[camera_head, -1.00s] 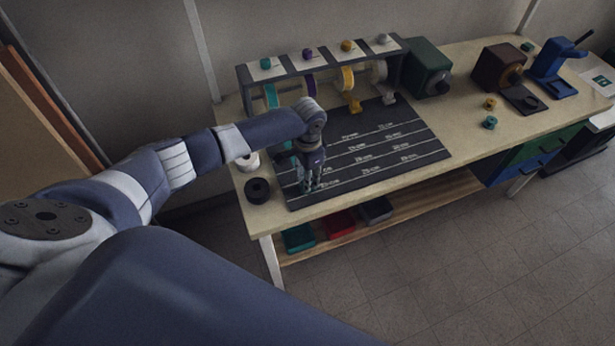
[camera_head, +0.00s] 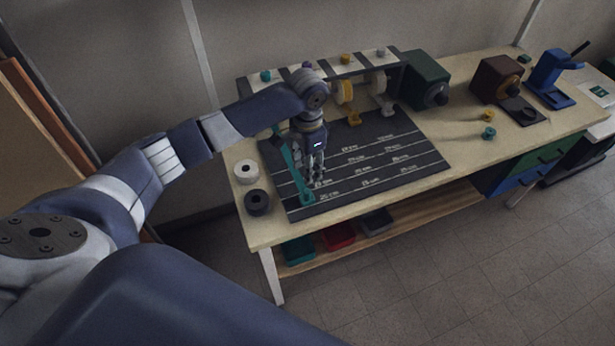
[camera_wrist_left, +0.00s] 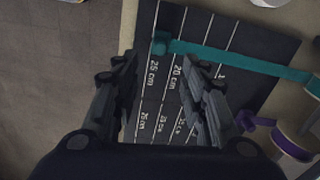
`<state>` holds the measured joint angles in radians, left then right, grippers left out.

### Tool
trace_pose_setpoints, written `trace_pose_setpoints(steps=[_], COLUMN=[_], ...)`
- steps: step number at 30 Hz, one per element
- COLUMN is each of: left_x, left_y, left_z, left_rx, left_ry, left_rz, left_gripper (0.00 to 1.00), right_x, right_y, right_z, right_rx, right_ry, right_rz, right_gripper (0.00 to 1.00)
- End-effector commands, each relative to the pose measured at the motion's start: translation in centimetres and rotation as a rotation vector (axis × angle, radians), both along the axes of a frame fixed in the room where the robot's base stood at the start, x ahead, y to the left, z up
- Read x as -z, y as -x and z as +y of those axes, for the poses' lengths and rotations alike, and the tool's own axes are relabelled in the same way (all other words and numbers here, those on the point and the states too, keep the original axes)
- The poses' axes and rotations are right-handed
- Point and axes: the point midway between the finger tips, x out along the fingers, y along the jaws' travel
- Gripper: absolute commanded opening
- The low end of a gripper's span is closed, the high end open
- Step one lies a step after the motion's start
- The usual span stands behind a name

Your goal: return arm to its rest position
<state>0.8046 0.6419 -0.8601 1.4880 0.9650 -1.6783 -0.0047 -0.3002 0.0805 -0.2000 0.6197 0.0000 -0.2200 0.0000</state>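My left arm (camera_head: 185,145) reaches in from the left over the bench. Its gripper (camera_head: 316,178) points down above the dark measuring mat (camera_head: 405,165). In the left wrist view, the two fingers (camera_wrist_left: 162,75) stand apart with nothing between them. A teal ribbon (camera_head: 296,172) runs from the rack across the mat, and its end tab lies near the mat's front edge. The ribbon (camera_wrist_left: 240,56) also shows beyond the fingertips in the left wrist view, apart from them. My right gripper is in neither view.
A ribbon rack (camera_head: 330,68) stands at the bench's back, partly hidden by my wrist. White (camera_head: 246,171) and black (camera_head: 257,201) rolls sit at the left edge. Green (camera_head: 425,78), brown (camera_head: 496,72) and blue (camera_head: 551,74) devices stand to the right.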

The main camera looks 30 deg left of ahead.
Motion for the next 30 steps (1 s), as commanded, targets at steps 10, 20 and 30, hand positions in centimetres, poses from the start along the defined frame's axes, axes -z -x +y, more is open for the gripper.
trace_pose_setpoints(steps=[10, 20, 30], left_x=[-1.5, -1.4, 2.8], left_y=[0.0, 0.0, 4.4], left_z=[0.0, 0.0, -5.7], left_rx=[-0.001, -0.001, 0.077], left_ry=[-0.001, -0.001, 0.061], left_rz=[-0.001, -0.001, -0.030], left_gripper=[0.40, 0.40, 0.40], right_x=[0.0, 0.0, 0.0], right_y=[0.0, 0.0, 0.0], right_z=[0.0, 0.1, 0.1], right_rx=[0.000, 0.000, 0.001], right_ry=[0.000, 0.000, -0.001], right_rz=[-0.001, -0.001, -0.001], right_gripper=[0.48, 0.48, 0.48])
